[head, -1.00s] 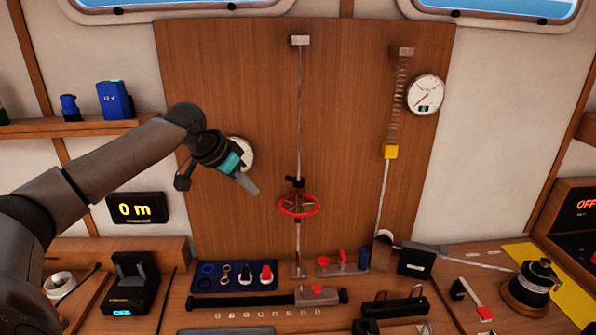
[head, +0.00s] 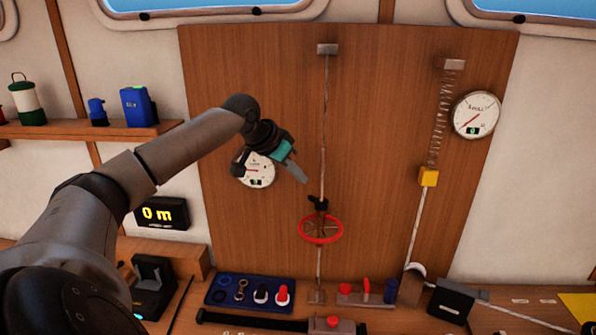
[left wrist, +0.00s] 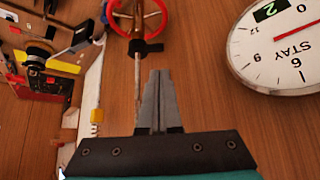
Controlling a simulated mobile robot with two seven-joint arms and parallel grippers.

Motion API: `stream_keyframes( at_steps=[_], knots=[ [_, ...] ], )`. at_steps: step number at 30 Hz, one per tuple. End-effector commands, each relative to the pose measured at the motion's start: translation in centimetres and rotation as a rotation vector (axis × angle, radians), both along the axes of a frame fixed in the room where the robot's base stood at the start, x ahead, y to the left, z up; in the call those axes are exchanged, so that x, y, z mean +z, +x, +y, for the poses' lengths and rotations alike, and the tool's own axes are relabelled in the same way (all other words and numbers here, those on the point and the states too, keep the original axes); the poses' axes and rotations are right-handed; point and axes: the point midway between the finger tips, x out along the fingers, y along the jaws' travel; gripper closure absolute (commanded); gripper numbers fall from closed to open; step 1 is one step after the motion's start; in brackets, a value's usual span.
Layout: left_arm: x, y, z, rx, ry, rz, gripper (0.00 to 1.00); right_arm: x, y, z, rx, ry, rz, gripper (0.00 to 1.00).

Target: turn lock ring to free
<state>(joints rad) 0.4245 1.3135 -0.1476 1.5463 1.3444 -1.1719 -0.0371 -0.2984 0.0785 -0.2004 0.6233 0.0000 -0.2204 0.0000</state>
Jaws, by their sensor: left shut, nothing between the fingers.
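A red handwheel (head: 321,229) sits on a thin vertical line on the wooden panel. Just above it on the line is a small black piece with a side tab (head: 317,203), which looks like the lock ring; its setting cannot be read. My left gripper (head: 304,181) is shut and empty, just up and left of the black piece in the head view. In the left wrist view the closed fingertips (left wrist: 157,72) point at the black piece (left wrist: 147,46), with the red wheel (left wrist: 137,18) beyond; I see no contact. My right gripper is not in view.
A round gauge marked STAY (left wrist: 285,45) is on the panel beside my left gripper. A second line with a spring (head: 437,115) and yellow block (head: 428,177) runs to the right. A blue tray (head: 245,292) and several tools lie on the bench below. The panel around the wheel is open.

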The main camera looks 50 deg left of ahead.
Motion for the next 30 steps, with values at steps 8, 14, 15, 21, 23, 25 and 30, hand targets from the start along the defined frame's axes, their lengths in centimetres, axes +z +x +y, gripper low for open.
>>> stream_keyframes(
  at_steps=[8, 14, 15, 21, 23, 25, 30],
  knots=[
    [-3.4, 2.9, -0.3, 0.001, -0.006, -0.001, 1.00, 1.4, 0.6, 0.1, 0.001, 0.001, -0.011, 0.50],
    [-5.2, 4.3, -0.3, 0.000, -0.001, -0.001, 1.00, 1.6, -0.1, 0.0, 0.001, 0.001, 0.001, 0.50],
    [-5.5, 4.4, -0.3, 0.002, -0.001, -0.001, 1.00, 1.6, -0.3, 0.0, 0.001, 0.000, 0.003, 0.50],
    [-6.0, 4.8, -0.3, -0.001, 0.001, -0.001, 1.00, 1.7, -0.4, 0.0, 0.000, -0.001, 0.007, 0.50],
    [-6.0, 4.8, -0.3, -0.001, 0.001, 0.000, 1.00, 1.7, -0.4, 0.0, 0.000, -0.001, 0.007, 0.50],
    [-6.0, 4.8, -0.3, 0.000, 0.001, 0.000, 1.00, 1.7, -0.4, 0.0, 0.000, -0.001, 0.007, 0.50],
    [-6.0, 4.8, -0.3, -0.001, 0.001, 0.000, 1.00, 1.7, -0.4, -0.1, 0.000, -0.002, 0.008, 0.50]
  ],
)
